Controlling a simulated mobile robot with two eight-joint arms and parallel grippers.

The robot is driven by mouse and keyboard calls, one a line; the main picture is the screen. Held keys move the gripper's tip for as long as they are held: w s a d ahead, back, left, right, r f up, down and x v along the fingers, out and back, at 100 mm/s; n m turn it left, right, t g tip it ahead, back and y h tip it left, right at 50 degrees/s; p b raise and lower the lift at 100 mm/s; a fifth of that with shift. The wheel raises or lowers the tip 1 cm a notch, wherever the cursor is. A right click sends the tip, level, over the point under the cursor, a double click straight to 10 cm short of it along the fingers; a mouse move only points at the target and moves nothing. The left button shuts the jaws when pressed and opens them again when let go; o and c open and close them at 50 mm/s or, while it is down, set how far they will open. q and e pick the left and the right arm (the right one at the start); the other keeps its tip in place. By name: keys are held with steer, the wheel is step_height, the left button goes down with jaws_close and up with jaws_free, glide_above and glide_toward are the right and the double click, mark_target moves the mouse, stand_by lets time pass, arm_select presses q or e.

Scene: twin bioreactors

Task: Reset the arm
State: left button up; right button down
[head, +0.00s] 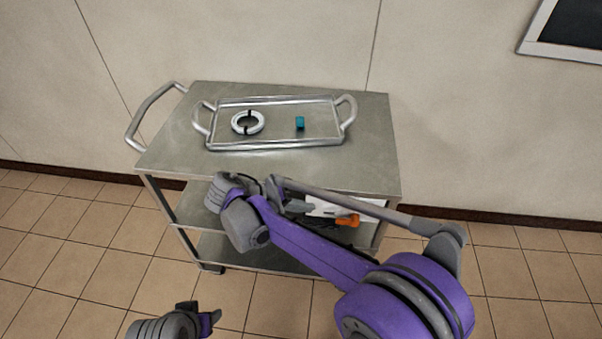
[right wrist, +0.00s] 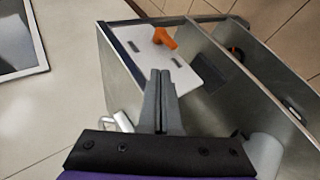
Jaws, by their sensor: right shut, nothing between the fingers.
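My right arm comes in from the right and reaches across the front of the metal cart (head: 370,178). My right gripper (head: 298,206) is partly hidden by its own arm, just in front of the cart's top edge. In the right wrist view its two fingers (right wrist: 160,74) are pressed together with nothing between them. My left gripper (head: 198,314) is at the bottom edge of the head view, over the floor and away from the cart; how far its fingers are apart is unclear.
On the cart top stands a metal tray (head: 275,148) with a white ring (head: 236,125) and a small teal piece (head: 299,123). Below is a white board (right wrist: 193,70) with an orange part (right wrist: 163,38), which also shows in the head view (head: 348,220). Floor left of the cart is clear.

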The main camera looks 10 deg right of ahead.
steer(key=s+d+r+t+y+p, duration=0.1)
steer(key=s+d+r+y+p, duration=0.1)
steer(key=s, duration=0.5)
steer(key=s+d+r+m+t+y+p, duration=0.1)
steer(key=s+d+r+y+p, duration=0.1)
steer(key=s+d+y+p, duration=0.2)
steer(key=s+d+r+y+p, duration=0.2)
steer(key=s+d, duration=0.3)
steer(key=s, duration=0.4)
steer(key=shift+s+r+m+t+y+p, duration=0.3)
steer(key=shift+r+t+y+p, duration=0.1)
steer(key=shift+y+p, duration=0.45)
steer(key=shift+d, duration=0.1)
